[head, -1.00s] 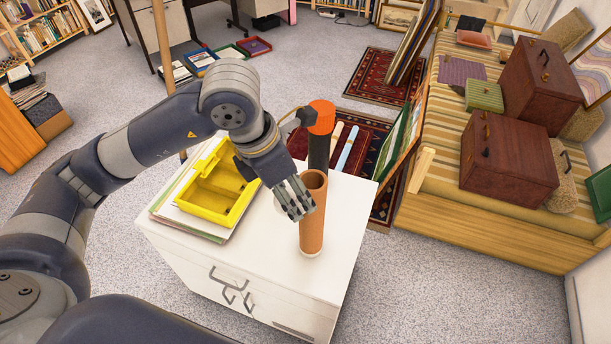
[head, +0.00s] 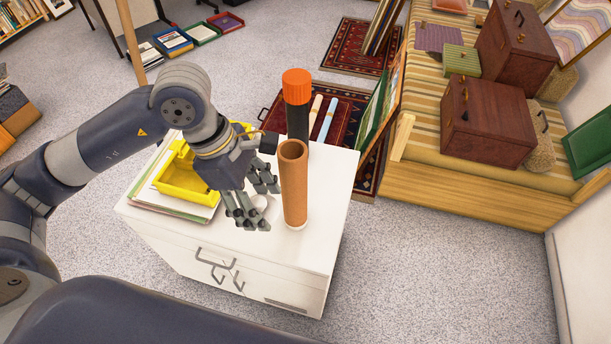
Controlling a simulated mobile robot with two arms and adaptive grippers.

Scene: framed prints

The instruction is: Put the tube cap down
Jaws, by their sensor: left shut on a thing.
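The tube cap (head: 265,208) is a small pale round piece, low over the white cabinet top and partly hidden by my fingers. My left gripper (head: 256,206) is shut on it, just left of the brown cardboard tube (head: 294,190). That tube stands upright with its top end uncovered. I cannot tell whether the cap touches the cabinet top (head: 325,185). My right gripper is not in view.
A black tube with an orange cap (head: 297,88) stands behind the brown tube. A yellow bin (head: 180,180) sits on papers at the left of the cabinet top. The top's right side is clear. A striped daybed (head: 480,195) stands to the right.

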